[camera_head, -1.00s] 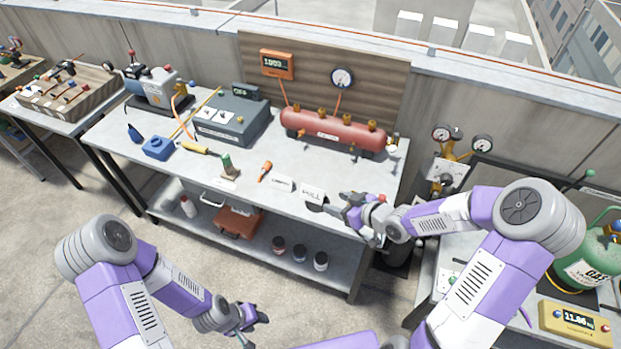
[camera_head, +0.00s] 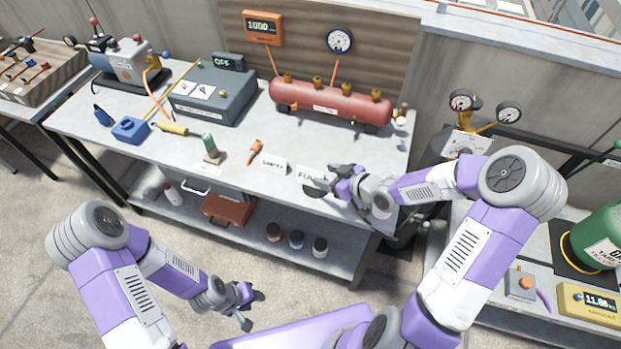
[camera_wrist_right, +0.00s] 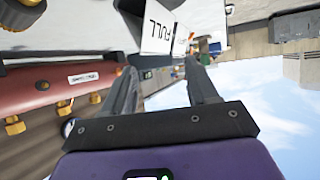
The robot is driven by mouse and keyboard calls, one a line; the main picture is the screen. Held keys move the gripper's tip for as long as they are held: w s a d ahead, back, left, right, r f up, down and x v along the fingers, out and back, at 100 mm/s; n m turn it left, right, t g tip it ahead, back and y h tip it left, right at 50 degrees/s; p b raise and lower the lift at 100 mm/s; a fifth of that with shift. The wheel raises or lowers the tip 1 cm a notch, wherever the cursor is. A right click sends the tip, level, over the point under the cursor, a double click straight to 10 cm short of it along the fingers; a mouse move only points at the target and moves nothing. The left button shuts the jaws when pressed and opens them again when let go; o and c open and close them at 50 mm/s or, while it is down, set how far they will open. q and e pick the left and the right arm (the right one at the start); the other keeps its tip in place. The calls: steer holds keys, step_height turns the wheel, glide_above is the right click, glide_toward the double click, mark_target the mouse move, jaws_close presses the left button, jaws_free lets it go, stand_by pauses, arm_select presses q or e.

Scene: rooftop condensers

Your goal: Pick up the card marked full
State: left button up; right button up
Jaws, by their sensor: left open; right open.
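The white card marked FULL (camera_head: 306,174) stands near the front right of the workbench, partly covered by my right gripper in the head view. In the right wrist view the card (camera_wrist_right: 158,30) shows upside down, beyond the fingertips. My right gripper (camera_head: 322,181) is open beside the card, low over the bench top. Its two fingers also show in the wrist view (camera_wrist_right: 160,68), with nothing gripped; I cannot tell whether a finger touches the card. My left gripper (camera_head: 250,309) is open and empty, in front of the bench and below its top.
A second white card (camera_head: 273,164) stands just left of the FULL card. An orange-handled tool (camera_head: 255,152) and a green-topped item (camera_head: 211,149) are further left. The red manifold tank (camera_head: 330,102) stands behind. The bench's front edge (camera_head: 250,192) is near the cards.

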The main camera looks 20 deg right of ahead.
mark_target(312, 170)
steer(key=b+x, duration=0.2)
steer(key=x, duration=0.4)
steer(key=shift+w, duration=0.25)
steer(key=shift+d, duration=0.1)
steer(key=shift+c, duration=0.4)
jaws_close()
